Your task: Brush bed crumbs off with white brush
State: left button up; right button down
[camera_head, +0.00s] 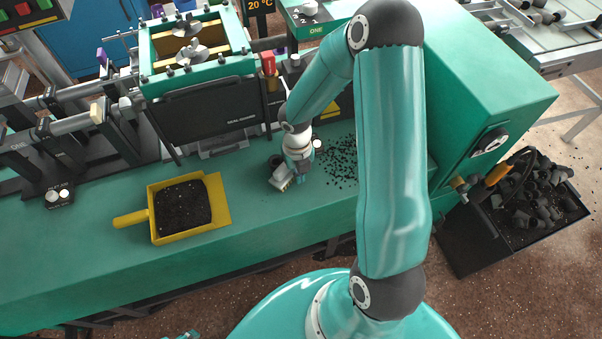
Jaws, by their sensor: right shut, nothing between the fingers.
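Loose dark crumbs (343,161) lie scattered on the green bed (290,215), to the right of my right gripper (280,181). My right arm reaches over the bed from the front right. The gripper is low over the bed, pointing down and left; it is shut and holds nothing. Small pale and dark parts crowd around it, and I cannot make out a white brush for certain. A yellow dustpan (222,200) with a heap of dark crumbs (182,207) lies to the left, its handle pointing left. My left gripper is out of view.
A green-framed machine head (205,110) stands behind the bed. A red-and-yellow handled tool (269,66) is upright at its right side. A green cabinet (480,90) bounds the right. A black bin of dark plugs (530,200) stands on the floor. Bed room is free between dustpan and gripper.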

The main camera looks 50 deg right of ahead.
jog(key=shift+t, duration=0.4)
jog(key=r+p, duration=0.1)
jog(key=w+r, duration=0.1)
jog(key=w+r+p, duration=0.1)
jog(key=r, duration=0.1)
jog(key=shift+d+r+p, duration=0.1)
jog(key=shift+d+p, duration=0.2)
jog(key=shift+w+r+p, duration=0.1)
jog(key=shift+r+p, duration=0.15)
jog(key=shift+p, duration=0.15)
jog(key=shift+w+d+r, duration=0.1)
jog(key=shift+w, duration=0.15)
jog(key=shift+r+p, duration=0.2)
jog(key=shift+p, duration=0.1)
jog(key=shift+s+r, duration=0.15)
jog(key=shift+s, duration=0.2)
jog(key=shift+w, duration=0.15)
jog(key=shift+r, duration=1.4)
